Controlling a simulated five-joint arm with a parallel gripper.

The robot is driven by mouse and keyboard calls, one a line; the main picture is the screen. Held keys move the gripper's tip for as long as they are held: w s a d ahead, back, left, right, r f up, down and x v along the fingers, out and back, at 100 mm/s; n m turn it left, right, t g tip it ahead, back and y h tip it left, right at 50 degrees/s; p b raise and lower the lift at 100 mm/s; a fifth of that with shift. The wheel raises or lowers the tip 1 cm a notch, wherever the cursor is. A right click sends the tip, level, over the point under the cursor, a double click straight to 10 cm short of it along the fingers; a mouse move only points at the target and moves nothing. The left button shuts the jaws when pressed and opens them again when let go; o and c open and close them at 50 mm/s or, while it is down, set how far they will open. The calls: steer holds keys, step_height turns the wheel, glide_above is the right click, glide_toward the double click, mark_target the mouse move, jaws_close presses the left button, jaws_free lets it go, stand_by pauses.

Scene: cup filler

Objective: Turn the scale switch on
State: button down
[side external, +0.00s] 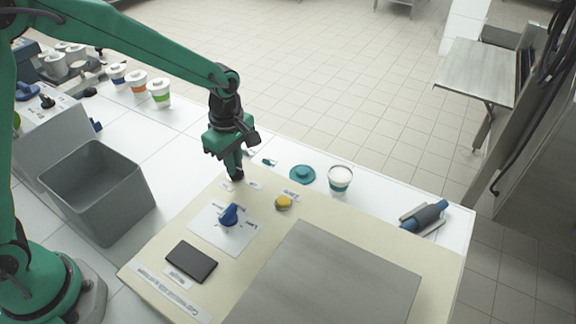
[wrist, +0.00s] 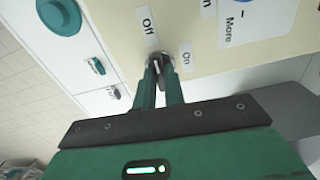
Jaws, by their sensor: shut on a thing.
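The scale switch (wrist: 157,61) shows in the wrist view as a small dark and metallic lever at the edge of the beige panel (side external: 150,262). Printed labels "Off" (wrist: 149,31) and "On" (wrist: 186,58) lie beside it. My gripper (side external: 237,178) points down at the panel's far left corner. In the wrist view its two green fingers (wrist: 161,76) are closed together around the switch. The fingers hide most of the lever, so I cannot tell which way it is set. The dark display (side external: 191,262) on the panel shows no visible reading.
A blue knob (side external: 229,215) and a yellow button (side external: 283,202) stand on the panel near my gripper. A teal lid (side external: 301,174) and a cup (side external: 340,180) with white contents stand behind it. A grey bin (side external: 98,190) is at left, and a blue roller (side external: 425,215) at right.

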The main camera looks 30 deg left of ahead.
steer(key=m, duration=1.7)
steer(key=shift+m, duration=0.3)
steer(key=shift+r, duration=0.1)
stand_by(0.3)
steer(key=c, duration=1.5)
jaws_free()
